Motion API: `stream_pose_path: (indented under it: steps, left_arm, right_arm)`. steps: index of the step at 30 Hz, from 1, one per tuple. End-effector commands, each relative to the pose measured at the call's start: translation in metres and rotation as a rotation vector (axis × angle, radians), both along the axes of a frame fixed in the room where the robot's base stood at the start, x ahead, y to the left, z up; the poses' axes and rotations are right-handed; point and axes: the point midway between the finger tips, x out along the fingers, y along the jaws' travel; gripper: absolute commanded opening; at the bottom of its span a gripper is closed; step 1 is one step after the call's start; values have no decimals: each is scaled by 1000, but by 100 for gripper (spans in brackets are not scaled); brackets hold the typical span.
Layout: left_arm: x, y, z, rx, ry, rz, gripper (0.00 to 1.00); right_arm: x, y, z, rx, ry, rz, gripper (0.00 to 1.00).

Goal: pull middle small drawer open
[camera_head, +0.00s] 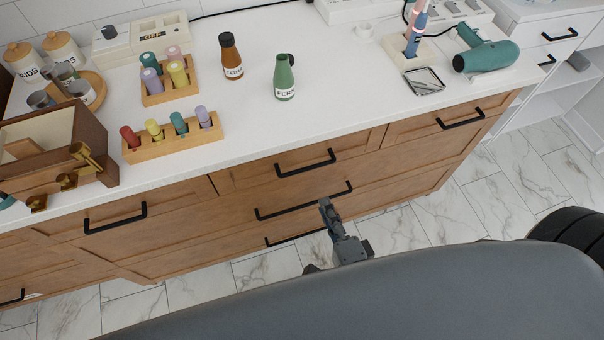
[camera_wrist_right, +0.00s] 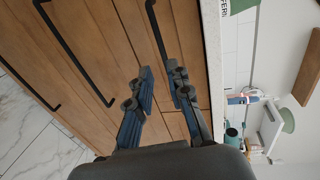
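The middle small drawer (camera_head: 255,176) is in the top row of the wooden cabinet, just under the white countertop, and its front looks flush. Its black bar handle (camera_head: 305,163) also shows in the right wrist view (camera_wrist_right: 157,32). My right gripper (camera_head: 326,204) appears in front of the cabinet, below that handle in the head view. In the right wrist view its two fingers (camera_wrist_right: 164,82) are apart with nothing between them gripped. The handle's near end appears between the fingertips; contact cannot be told. My left gripper is in neither view.
A wide drawer with a black handle (camera_head: 303,202) lies below, with another handle (camera_head: 294,238) lower. Small drawers flank it, with left (camera_head: 115,219) and right (camera_head: 460,119) handles. Bottles, a hair dryer (camera_head: 486,50) and a wooden box (camera_head: 50,150) stand on the countertop (camera_head: 330,105).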

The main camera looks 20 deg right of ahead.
Motion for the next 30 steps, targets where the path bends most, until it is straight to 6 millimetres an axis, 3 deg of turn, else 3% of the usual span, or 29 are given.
stream_pose_path:
  steps: [7, 18, 24, 30]
  left_arm:
    - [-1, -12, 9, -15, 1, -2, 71]
    - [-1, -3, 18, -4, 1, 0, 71]
    - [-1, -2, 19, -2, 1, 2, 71]
    - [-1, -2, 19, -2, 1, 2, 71]
  right_arm:
    - [38, 1, -3, 0, -5, -3, 19]
    - [111, 4, -19, -2, -3, 0, 19]
    - [129, 4, -25, -3, -1, 1, 19]
    - [133, 4, -26, -4, 0, 2, 19]
